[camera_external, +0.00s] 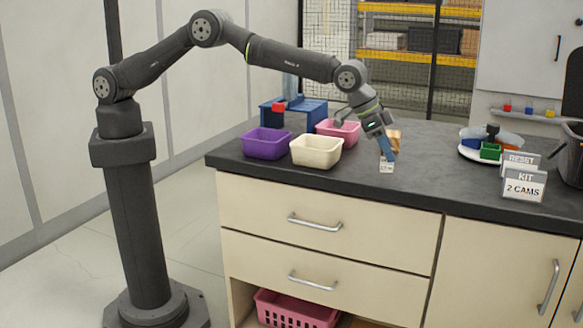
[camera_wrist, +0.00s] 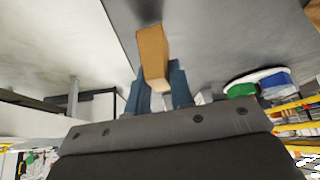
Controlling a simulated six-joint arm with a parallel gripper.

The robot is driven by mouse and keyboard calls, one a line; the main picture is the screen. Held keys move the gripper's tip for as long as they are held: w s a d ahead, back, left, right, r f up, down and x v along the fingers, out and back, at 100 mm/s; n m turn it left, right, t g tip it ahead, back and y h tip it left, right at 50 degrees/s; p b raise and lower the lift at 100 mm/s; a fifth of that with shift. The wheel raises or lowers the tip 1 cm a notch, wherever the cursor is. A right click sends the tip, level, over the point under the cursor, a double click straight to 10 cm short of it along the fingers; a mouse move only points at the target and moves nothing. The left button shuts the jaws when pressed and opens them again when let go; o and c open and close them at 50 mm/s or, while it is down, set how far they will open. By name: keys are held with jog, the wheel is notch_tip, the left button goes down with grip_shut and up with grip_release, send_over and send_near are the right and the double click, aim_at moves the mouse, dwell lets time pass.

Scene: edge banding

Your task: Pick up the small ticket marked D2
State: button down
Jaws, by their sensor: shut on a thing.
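A small white ticket (camera_external: 386,167) with dark marks too small to read shows at the tips of my gripper (camera_external: 388,157), near the counter's front edge. My gripper points down and its blue fingers are shut on the ticket. In the wrist view, the blue fingers of my gripper (camera_wrist: 160,88) flank the lower end of a tan block, and the ticket cannot be made out there. The tan block (camera_external: 396,138) shows just behind the fingers; it also fills the middle of the wrist view (camera_wrist: 152,53). I cannot tell whether the block touches the fingers.
A purple bin (camera_external: 267,148), a cream bin (camera_external: 316,153) and a pink bin (camera_external: 340,131) stand left of my gripper. A blue stand (camera_external: 305,112) is behind them.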

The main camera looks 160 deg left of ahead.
notch_tip(320, 180, up, 2)
jog(key=w+d+r, duration=0.3)
jog(key=d+r, duration=0.3)
jog(key=d, duration=0.5)
jog(key=shift+w+r, duration=0.25)
jog(key=shift+r, duration=0.15)
jog(key=shift+d, duration=0.1)
